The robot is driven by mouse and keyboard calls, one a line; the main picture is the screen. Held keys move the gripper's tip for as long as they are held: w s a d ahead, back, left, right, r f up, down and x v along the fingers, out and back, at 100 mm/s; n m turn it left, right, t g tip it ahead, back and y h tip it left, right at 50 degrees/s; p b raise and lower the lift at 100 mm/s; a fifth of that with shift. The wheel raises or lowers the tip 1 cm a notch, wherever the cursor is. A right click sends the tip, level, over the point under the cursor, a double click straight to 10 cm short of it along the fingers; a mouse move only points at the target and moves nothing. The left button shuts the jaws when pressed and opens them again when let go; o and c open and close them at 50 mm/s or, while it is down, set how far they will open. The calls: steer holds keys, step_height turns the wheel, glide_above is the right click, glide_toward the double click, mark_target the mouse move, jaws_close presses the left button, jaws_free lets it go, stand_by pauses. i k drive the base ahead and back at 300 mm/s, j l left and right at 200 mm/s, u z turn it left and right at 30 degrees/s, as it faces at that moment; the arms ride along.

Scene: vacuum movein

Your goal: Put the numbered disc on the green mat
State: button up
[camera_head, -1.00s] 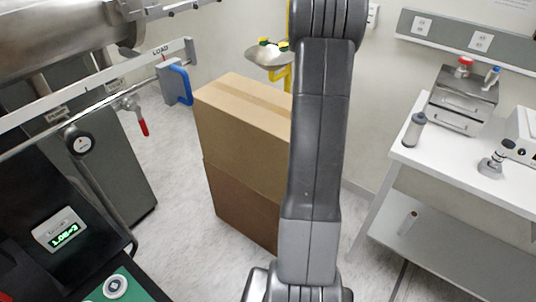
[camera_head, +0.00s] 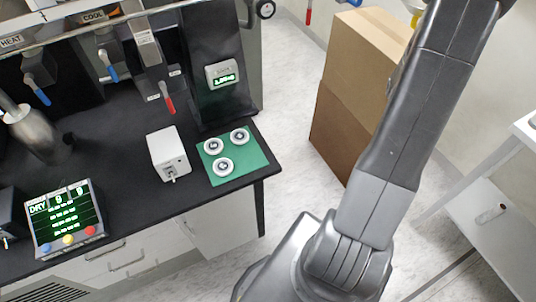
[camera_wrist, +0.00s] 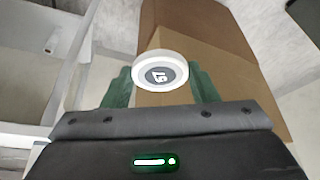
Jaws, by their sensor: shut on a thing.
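The held disc (camera_wrist: 160,65) is white-rimmed with a dark centre and pale digits that I cannot read surely. My gripper (camera_wrist: 162,84) is shut on it, with a green finger on each side, in the wrist view. The green mat (camera_head: 252,161) lies on the black bench near its right end in the head view. Three white discs with dark centres rest on it: one at the back right (camera_head: 240,136), one at the left (camera_head: 213,146) and one at the front (camera_head: 223,167). My gripper is outside the head view.
A white box (camera_head: 168,152) stands just left of the mat. A black panel with a green readout (camera_head: 222,74) rises behind it, near a red-handled valve (camera_head: 168,104). A control display (camera_head: 65,218) sits at the left. Tall cardboard boxes (camera_head: 345,95) stand on the floor beyond the bench.

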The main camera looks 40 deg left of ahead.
mark_target(252, 153)
steer(key=i+l+u, duration=0.1)
steer(key=u, duration=1.35)
steer(key=l+u, duration=0.15)
steer(key=l, duration=0.7)
steer(key=k, duration=0.05)
